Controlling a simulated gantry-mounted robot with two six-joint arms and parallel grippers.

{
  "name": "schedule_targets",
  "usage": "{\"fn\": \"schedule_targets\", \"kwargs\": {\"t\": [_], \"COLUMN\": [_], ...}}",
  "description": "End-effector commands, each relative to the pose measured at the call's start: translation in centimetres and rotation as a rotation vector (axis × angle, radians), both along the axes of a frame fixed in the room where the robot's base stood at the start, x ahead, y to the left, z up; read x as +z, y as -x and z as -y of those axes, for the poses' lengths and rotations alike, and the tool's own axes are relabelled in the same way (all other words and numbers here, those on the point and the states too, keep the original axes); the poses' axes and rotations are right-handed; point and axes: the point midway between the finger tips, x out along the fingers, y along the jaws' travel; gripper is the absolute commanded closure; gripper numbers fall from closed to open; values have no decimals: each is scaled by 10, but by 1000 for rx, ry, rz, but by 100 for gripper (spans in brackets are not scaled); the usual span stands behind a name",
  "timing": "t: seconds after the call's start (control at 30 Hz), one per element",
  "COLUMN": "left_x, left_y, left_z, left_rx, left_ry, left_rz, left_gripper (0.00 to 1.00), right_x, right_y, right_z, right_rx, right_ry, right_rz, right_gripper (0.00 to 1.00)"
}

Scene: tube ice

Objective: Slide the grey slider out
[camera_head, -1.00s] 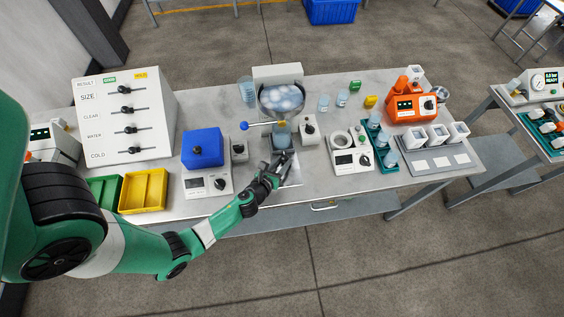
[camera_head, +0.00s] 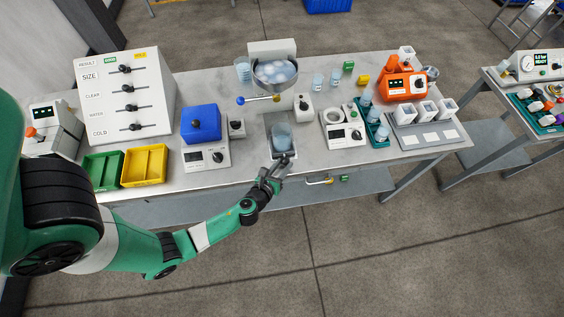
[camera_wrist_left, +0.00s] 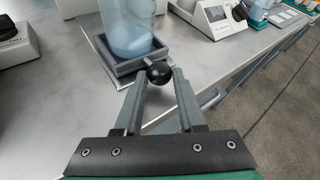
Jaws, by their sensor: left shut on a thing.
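The grey slider (camera_head: 285,154) is a shallow grey tray at the table's front edge, carrying a clear bluish cup (camera_head: 281,137). In the left wrist view the slider (camera_wrist_left: 126,80) has a round black knob (camera_wrist_left: 159,73) on its near side, and the cup (camera_wrist_left: 128,30) stands upright on it. My left gripper (camera_head: 277,170) is at the slider's front, just beyond the table edge. In the wrist view its fingers (camera_wrist_left: 159,82) are shut on the black knob, one on each side. My right gripper is not in view.
An ice bowl (camera_head: 275,73) stands behind the slider, with a blue-ended lever (camera_head: 258,99) in front of it. A small white unit (camera_head: 303,108) is right of the slider; a blue box (camera_head: 201,122) is left. Floor in front is free.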

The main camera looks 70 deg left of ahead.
Motion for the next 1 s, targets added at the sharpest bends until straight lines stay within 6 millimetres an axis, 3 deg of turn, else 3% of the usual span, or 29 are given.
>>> {"fn": "schedule_targets", "kwargs": {"t": [0.33, 0.37, 0.5, 0.83, 1.0], "left_x": [0, 0, 0, 0, 9], "left_y": [-1, -1, -1, 1, 17], "left_z": [3, 3, 3, 4, 18], "left_rx": [-13, -13, -11, -9, -13], "left_ry": [2, 2, 2, 3, 4], "left_rz": [1, 1, 1, -1, -3], "left_gripper": [100, 58, 32, 31, 31], "right_x": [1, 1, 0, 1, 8], "right_y": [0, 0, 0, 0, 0], "right_z": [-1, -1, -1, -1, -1], "right_rx": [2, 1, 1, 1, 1], "right_ry": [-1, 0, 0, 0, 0], "right_rz": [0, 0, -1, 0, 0], "right_gripper": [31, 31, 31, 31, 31]}}
